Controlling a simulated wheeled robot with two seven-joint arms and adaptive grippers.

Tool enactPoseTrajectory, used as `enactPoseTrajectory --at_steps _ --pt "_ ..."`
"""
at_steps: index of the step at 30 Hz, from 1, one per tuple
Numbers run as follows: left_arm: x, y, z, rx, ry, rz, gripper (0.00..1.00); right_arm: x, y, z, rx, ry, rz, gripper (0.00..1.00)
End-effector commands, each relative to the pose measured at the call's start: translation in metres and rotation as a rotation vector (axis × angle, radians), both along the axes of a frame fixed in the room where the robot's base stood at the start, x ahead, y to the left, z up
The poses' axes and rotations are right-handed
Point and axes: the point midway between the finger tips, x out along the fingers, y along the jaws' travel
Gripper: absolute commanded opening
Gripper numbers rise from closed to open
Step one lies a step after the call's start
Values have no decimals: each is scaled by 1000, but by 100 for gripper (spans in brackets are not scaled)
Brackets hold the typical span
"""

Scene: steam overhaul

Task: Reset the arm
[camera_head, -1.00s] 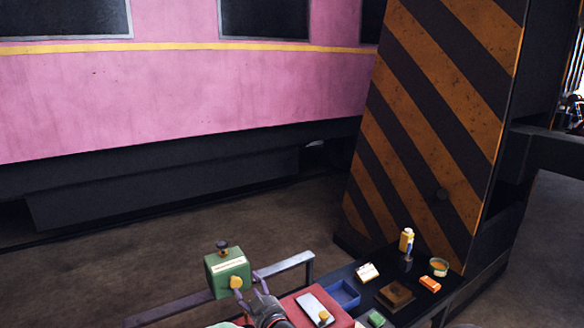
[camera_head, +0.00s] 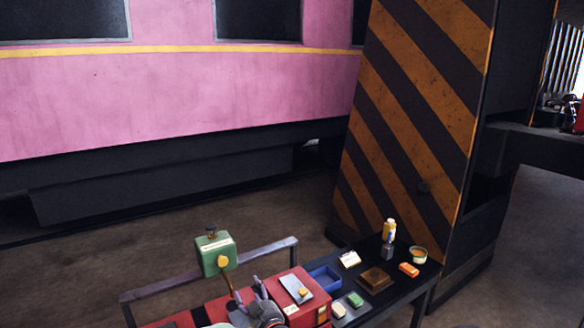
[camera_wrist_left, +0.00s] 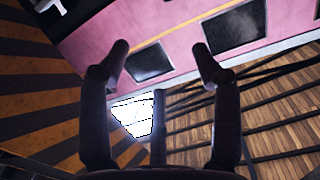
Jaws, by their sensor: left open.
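My left gripper (camera_head: 250,290) is at the bottom of the head view, with its two fingers pointing up and spread apart. It is empty. In the left wrist view the open fingers (camera_wrist_left: 160,58) frame only the distant pink wall and the ceiling, with nothing between them. A green box (camera_head: 213,257) with a yellow knob stands on a thin stalk just above and left of the gripper, apart from it. My right gripper is not in view.
A red case (camera_head: 315,313) with a grey plate is right of the gripper. A dark table (camera_head: 405,291) holds a blue tray (camera_head: 325,280), a yellow bottle (camera_head: 389,231) and small items. A grey rail (camera_head: 200,272) runs behind the green box. A striped pillar (camera_head: 415,110) stands behind the table.

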Motion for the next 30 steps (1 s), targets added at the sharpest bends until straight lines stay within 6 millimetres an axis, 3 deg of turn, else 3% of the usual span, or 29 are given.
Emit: enactPoseTrajectory --at_steps 11,17,23,27,30 --pt "-4 4 -98 -64 160 -142 64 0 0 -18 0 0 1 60" --pt "-28 5 -186 -147 328 -251 64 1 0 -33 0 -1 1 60" --pt "-92 5 -300 -303 594 -369 64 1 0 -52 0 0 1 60" --pt "-156 1 -366 -428 792 -424 64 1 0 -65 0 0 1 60" --pt "-209 -2 -404 -523 938 -451 64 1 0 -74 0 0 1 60"
